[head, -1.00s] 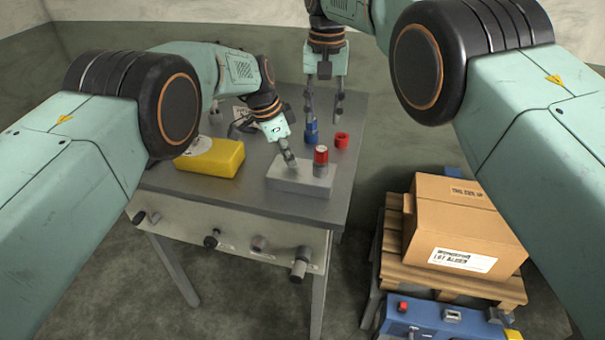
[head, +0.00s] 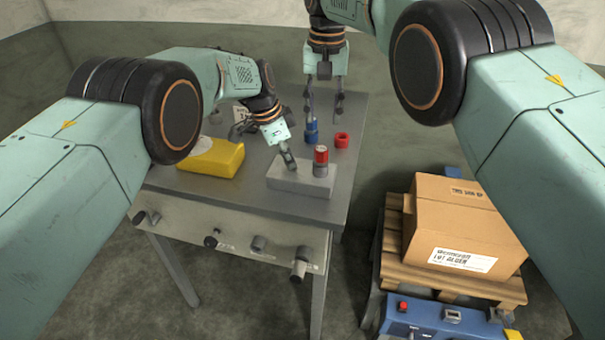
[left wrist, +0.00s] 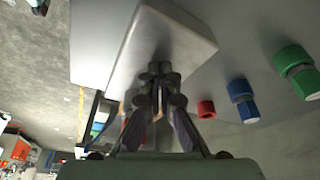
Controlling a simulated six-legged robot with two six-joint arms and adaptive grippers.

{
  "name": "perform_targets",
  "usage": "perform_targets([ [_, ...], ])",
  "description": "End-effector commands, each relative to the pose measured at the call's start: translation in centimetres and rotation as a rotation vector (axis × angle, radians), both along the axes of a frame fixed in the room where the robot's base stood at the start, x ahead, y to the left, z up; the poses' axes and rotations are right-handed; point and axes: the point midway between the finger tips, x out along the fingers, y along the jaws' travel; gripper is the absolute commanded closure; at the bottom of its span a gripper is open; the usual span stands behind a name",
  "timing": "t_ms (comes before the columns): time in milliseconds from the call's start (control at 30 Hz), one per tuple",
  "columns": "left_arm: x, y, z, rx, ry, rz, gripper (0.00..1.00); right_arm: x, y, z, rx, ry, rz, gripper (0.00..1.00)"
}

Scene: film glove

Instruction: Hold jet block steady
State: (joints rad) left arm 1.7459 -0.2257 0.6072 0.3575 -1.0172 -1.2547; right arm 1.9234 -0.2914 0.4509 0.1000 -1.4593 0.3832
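The jet block is a pale grey block (head: 285,181) lying on the grey table, with a red-topped cylinder (head: 321,156) standing on its right part. My left gripper (head: 291,166) points down at the block's top from the upper left, with its tips at or just above it. In the left wrist view the fingers (left wrist: 158,88) are close together against the pale block (left wrist: 110,45); contact is hard to confirm. My right gripper (head: 325,97) hangs behind, fingers apart, its left finger above a blue fitting (head: 311,134).
A red ring (head: 342,140) and a yellow block (head: 212,160) lie on the table. Several knobs, one a dark knob (head: 211,241), stick out of the front panel. A cardboard box (head: 465,222) sits on a pallet at right. Red, blue and green fittings show in the left wrist view.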

Motion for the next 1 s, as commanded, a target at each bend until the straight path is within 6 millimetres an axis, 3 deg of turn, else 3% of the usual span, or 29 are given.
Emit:
perform_targets([
  [1000, -0.29, 0.03, -0.72, 0.001, 0.01, -0.001, 1.0, 0.0, 0.0, -0.02, 0.0, 0.0, 0.0, 0.62],
])
